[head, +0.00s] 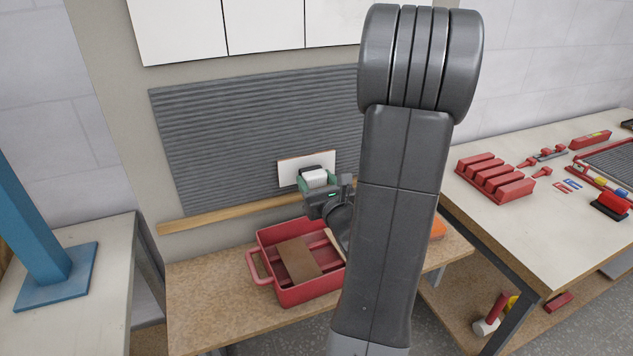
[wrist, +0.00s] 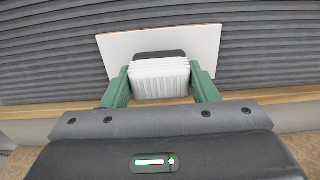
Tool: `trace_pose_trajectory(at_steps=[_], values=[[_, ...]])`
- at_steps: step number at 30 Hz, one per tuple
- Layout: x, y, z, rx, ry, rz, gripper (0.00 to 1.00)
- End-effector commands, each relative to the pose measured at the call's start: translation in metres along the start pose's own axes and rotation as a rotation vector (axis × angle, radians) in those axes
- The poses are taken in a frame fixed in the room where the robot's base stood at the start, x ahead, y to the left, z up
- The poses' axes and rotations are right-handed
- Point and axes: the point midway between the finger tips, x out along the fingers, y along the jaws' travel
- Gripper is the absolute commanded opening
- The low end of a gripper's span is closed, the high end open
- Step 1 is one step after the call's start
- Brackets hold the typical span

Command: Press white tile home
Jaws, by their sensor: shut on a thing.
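The white tile (head: 287,172) is at the lower right of the grey ribbed wall bed (head: 230,135), just above the wooden ledge (head: 225,214). In the wrist view the tile (wrist: 125,48) faces me, with its top edge slightly tilted and brownish side edges. My gripper (head: 316,181) is in front of it. In the wrist view its green fingers (wrist: 160,85) are shut on a white ribbed block (wrist: 160,78) with a dark pad at its top. The block covers the tile's lower middle. I cannot tell whether tile and wall bed touch.
White tiles (head: 265,25) line the wall above the bed. A red crate (head: 286,297) with a brown board (head: 297,260) stands on the bench (head: 205,305) below. A tool table (head: 545,220) is right, and a blue post (head: 35,225) is left. My arm hides the bed's right end.

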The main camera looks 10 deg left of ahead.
Motion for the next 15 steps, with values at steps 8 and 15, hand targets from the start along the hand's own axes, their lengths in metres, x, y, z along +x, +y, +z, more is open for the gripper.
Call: trace_pose_trajectory(at_steps=[8, 15], values=[[0.0017, 0.0, 0.0001, 0.0, -0.001, 0.0, 0.3], [0.0047, -0.0001, 0.0002, 0.0, -0.001, 0.0, 0.3]])
